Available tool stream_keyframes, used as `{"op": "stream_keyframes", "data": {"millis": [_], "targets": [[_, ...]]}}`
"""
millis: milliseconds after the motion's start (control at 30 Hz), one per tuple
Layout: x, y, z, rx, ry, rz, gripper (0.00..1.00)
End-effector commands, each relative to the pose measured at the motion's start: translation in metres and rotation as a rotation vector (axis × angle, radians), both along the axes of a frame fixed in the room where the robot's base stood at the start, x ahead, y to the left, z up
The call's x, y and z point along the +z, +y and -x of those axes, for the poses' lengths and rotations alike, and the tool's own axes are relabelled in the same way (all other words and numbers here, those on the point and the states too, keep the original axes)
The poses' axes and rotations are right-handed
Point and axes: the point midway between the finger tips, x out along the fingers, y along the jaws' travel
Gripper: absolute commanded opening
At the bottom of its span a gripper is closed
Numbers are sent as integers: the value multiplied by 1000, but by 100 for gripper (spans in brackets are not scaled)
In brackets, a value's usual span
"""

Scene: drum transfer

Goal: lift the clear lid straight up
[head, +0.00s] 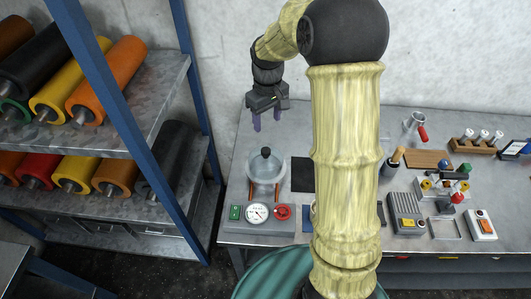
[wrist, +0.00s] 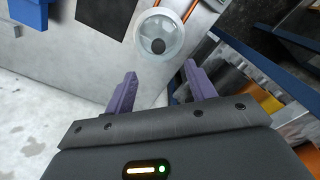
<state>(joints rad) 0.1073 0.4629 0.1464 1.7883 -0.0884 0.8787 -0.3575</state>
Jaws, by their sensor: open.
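The clear lid (head: 265,165) is a transparent dome with a black knob (head: 266,152). It sits on the apparatus at the left end of the workbench in the head view. In the wrist view the lid (wrist: 160,33) shows as a round clear disc with the dark knob (wrist: 158,46), beyond the fingertips. My gripper (head: 270,122) is open and empty, with purple fingers pointing down. It is above the lid and apart from it. In the wrist view the gripper's fingers (wrist: 158,78) are spread, with nothing between them.
The apparatus has a round gauge (head: 257,214), a green switch (head: 236,212) and a red knob (head: 282,212). A shelf rack (head: 150,110) with coloured rollers stands left of the bench. A black mat (head: 302,174) lies right of the lid. Several tools and devices fill the bench's right side.

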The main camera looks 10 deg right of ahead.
Motion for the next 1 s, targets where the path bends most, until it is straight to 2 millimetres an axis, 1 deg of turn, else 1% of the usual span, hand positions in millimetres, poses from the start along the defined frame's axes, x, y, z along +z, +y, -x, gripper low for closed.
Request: {"op": "stream_keyframes", "data": {"millis": [33,133,433,567,667,1000], "targets": [[6,-1,-8,16,10,-2,55],[7,-2,-15,35,20,-2,55],[6,-2,-15,36,19,-3,55],[-1,-2,-15,35,21,-2,55],[-14,-2,-15,35,24,-3,55],[-73,-2,-14,35,24,-3,55]]}}
